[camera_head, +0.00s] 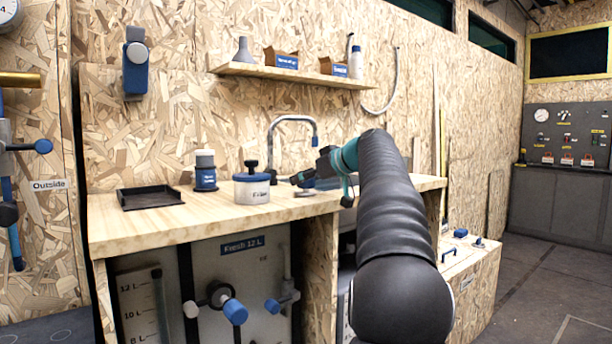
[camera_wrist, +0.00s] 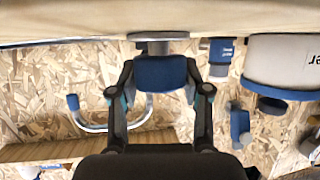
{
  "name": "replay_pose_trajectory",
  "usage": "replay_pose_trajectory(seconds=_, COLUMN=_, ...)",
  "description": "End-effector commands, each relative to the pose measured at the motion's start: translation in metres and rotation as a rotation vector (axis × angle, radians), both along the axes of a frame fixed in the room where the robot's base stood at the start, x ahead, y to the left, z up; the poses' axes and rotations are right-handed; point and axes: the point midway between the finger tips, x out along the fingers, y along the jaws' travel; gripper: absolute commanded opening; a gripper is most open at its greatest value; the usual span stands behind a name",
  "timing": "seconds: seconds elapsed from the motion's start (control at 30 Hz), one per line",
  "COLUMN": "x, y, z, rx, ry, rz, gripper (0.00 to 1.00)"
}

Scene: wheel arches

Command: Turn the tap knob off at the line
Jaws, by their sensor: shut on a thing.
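The blue tap knob (camera_wrist: 160,73) stands on a round grey base at the counter's edge in the upside-down wrist view. My gripper (camera_wrist: 161,84) has one finger on each side of the knob and is shut on it. The knob is mostly hidden there by the gripper. The spout also shows in the wrist view (camera_wrist: 108,128), with a blue tip. I cannot make out a line mark by the knob in either view.
The wooden counter (camera_head: 150,222) holds a black tray (camera_head: 150,197), a small blue-and-white container (camera_head: 205,175) and a white canister (camera_head: 252,188) left of my gripper. A shelf (camera_head: 300,75) with boxes and a bottle hangs above. Under the counter is a tank labelled Fresh 12 L (camera_head: 225,270).

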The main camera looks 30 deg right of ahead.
Motion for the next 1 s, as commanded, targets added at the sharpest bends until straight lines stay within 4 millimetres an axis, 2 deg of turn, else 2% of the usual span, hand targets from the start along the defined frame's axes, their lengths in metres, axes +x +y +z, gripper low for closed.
replay_pose_trajectory(seconds=0.2, x=0.0, y=0.0001, z=0.0009, rx=0.0, ry=-0.002, rz=0.075, gripper=0.13)
replay_pose_trajectory(seconds=0.47, x=-0.0001, y=0.0003, z=0.0001, rx=0.0, ry=-0.002, rz=0.076, gripper=0.13)
replay_pose_trajectory(seconds=0.5, x=-0.0001, y=0.0003, z=0.0001, rx=0.0, ry=-0.002, rz=0.076, gripper=0.55)
replay_pose_trajectory(seconds=0.57, x=-0.0001, y=0.0003, z=0.0001, rx=-0.001, ry=-0.001, rz=0.075, gripper=0.7)
replay_pose_trajectory(seconds=0.6, x=-0.0002, y=0.0001, z=0.0001, rx=-0.001, ry=-0.001, rz=0.075, gripper=0.74)
replay_pose_trajectory(seconds=1.0, x=-0.0062, y=-0.0027, z=0.003, rx=-0.001, ry=-0.001, rz=0.072, gripper=0.74)
